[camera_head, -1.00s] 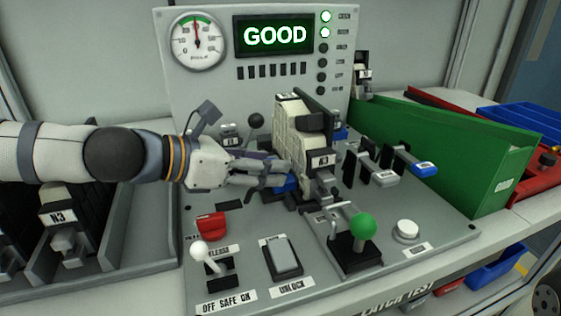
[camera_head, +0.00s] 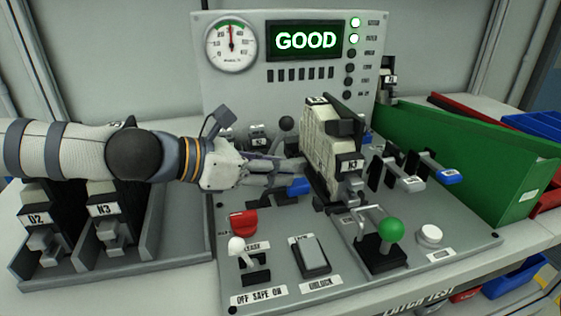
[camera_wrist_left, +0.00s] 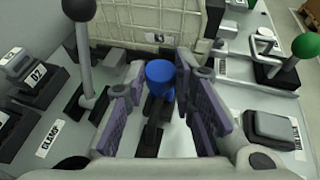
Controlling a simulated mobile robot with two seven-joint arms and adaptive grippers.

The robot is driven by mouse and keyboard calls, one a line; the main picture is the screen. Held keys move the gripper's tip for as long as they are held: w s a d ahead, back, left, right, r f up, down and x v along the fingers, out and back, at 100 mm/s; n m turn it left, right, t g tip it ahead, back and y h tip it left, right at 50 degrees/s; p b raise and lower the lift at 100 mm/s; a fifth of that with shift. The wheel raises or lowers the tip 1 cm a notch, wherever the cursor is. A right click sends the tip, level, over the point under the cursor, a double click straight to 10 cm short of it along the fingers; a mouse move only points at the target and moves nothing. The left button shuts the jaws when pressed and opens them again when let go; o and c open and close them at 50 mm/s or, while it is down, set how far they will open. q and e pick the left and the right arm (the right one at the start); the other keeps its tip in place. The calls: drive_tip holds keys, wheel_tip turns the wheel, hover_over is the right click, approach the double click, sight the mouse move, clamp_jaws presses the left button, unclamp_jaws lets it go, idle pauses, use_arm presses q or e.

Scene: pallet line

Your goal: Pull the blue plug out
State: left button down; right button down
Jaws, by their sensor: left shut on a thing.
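The blue plug (camera_head: 299,187) is at the left side of the cream ribbed unit labelled N3 (camera_head: 326,145), on the grey test panel (camera_head: 290,235). My left gripper (camera_head: 291,173) reaches in from the left and is shut on the plug. In the left wrist view the blue plug (camera_wrist_left: 160,76) shows between the two purple-padded fingers (camera_wrist_left: 163,105), with the unit (camera_wrist_left: 135,22) just beyond it. The fingers partly hide the plug in the head view. I cannot tell whether its tip is clear of the unit. My right gripper is not in view.
The display (camera_head: 305,40) reads GOOD. A black-knobbed clamp lever (camera_wrist_left: 80,12) stands close to the left finger. A red handle (camera_head: 243,223), white lever (camera_head: 237,245) and green-knobbed lever (camera_head: 390,230) stand at the front. A green bin (camera_head: 465,150) is at right, a rack (camera_head: 165,262) at left.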

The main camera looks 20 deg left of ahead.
use_arm(q)
drive_tip(key=c, duration=1.3)
unclamp_jaws()
drive_tip(key=shift+f, duration=0.2)
drive_tip(key=shift+c, duration=0.2)
drive_tip(key=shift+r, duration=0.1)
drive_tip(key=shift+s+a+r, duration=0.15)
drive_tip(key=shift+a, duration=0.1)
drive_tip(key=v, duration=0.7)
drive_tip(key=shift+d, duration=0.1)
